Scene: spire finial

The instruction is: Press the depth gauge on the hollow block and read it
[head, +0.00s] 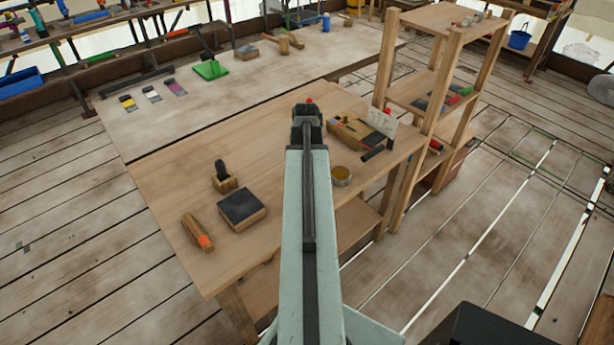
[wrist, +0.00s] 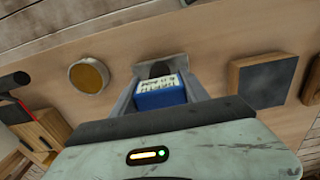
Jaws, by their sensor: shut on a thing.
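My gripper (wrist: 160,84) is shut on a blue block-like piece with a white marked face, which looks like the depth gauge (wrist: 160,93). The marks are too small to read. A dark shape shows just beyond it. In the head view my gripper (head: 307,112) is over the wooden table, seen from behind, and hides most of what it holds. A wooden block with recesses (head: 352,133), possibly the hollow block, lies to its right beside a white card (head: 381,122). Part of that block shows at the lower left of the wrist view (wrist: 42,130). I see no contact with it.
A round yellow tin (head: 341,176), a dark-topped wooden block (head: 242,209), a small wooden holder with a black tool (head: 224,178) and an orange-ended wooden piece (head: 198,233) stand on the table. A wooden shelf (head: 440,75) rises at the right. The table's left middle is clear.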

